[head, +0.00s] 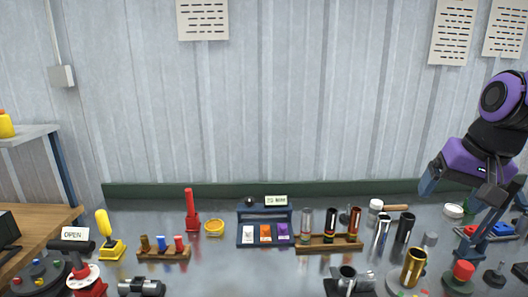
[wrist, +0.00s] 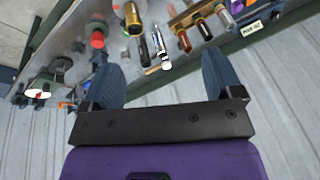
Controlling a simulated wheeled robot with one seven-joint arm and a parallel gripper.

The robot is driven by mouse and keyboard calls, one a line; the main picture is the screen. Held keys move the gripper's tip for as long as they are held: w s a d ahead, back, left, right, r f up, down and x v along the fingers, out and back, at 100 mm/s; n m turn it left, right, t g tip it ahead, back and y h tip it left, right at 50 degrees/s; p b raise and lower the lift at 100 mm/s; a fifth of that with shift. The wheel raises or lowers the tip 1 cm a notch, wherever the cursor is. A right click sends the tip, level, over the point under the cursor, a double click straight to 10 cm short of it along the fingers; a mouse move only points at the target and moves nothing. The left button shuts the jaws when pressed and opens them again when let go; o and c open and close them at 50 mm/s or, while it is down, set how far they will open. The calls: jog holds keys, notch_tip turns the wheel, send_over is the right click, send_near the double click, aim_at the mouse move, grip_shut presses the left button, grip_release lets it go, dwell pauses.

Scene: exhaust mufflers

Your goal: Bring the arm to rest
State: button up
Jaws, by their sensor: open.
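My gripper (head: 458,200) is at the right of the head view, on my purple and black arm, raised over the right part of the grey bench (head: 215,275). In the wrist view its two blue fingers (wrist: 160,64) stand wide apart with nothing held between them. Beyond the fingertips, the wrist view shows a chrome tube (wrist: 160,46), a black tube (wrist: 143,48) and a gold tube (wrist: 133,18) on the bench. How far they are from the fingers I cannot tell.
A wooden rack (head: 330,243) holds several metal tubes. A red-topped piece (head: 463,270) and a gold tube (head: 413,268) stand at the front right. A blue display stand (head: 265,228) is mid-bench. A corrugated wall (head: 300,110) rises behind. The space above the bench's left and middle is clear.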

jog(key=s+a+r+n+t+h, duration=0.1)
jog(key=s+a+r+n, duration=0.1)
jog(key=s, duration=0.9)
jog(key=shift+a+r+n+t, duration=0.4)
jog(key=shift+r+n, duration=0.25)
jog(key=shift+n, duration=0.35)
